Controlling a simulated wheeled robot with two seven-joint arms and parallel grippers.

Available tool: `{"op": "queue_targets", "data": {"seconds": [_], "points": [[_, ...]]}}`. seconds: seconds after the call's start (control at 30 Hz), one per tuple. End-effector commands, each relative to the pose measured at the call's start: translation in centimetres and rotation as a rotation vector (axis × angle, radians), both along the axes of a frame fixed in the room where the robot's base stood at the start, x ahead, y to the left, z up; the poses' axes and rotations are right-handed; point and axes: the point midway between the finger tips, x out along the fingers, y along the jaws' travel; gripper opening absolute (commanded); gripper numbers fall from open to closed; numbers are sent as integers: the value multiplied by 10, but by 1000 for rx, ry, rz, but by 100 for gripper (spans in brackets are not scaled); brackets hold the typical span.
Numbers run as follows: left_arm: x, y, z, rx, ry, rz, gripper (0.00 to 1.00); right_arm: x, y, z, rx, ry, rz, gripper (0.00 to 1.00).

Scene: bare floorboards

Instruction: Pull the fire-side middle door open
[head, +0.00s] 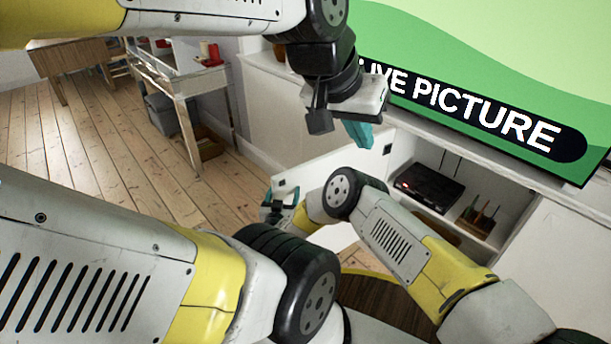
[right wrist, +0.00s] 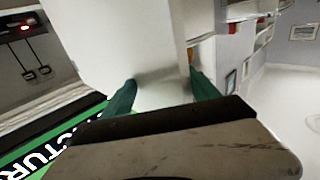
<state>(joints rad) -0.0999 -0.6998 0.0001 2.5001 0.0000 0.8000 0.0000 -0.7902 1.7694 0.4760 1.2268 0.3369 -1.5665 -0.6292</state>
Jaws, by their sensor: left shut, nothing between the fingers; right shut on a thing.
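A white cabinet door (head: 325,165) stands swung out from the cabinet under the screen, showing the shelf compartment (head: 482,240) inside. I take it to be the middle door; no fireplace shows. My right gripper (head: 275,208) is at the door's free left end, partly hidden by my own arm. In the right wrist view, the teal fingers (right wrist: 165,92) are closed on the white door's edge (right wrist: 125,35). My left gripper (head: 358,133) is shut and empty, above the door and in front of the screen's lower left corner.
A black device (head: 430,186) and a wooden holder with upright tools (head: 477,217) stand in the compartment. A large green screen (head: 480,70) is above. A white desk (head: 180,75) stands at the back left. The floorboards (head: 90,150) at left are clear.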

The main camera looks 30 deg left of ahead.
Motion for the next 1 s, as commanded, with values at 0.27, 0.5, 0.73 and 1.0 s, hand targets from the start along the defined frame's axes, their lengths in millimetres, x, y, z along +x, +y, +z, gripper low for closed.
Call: {"op": "queue_targets", "data": {"seconds": [0.27, 0.5, 0.73, 1.0], "points": [[0, 0, 0, 0, 0, 0, 0, 4, -6, 1, 0, -6, -15, 38], [0, 0, 0, 0, 0, 0, 0, -36, -15, 0, -1, -3, -4, 38], [0, 0, 0, 0, 0, 0, 0, -67, -24, 0, 0, -1, -2, 38], [0, 0, 0, 0, 0, 0, 0, -73, -27, 0, 0, -1, -2, 38]]}}
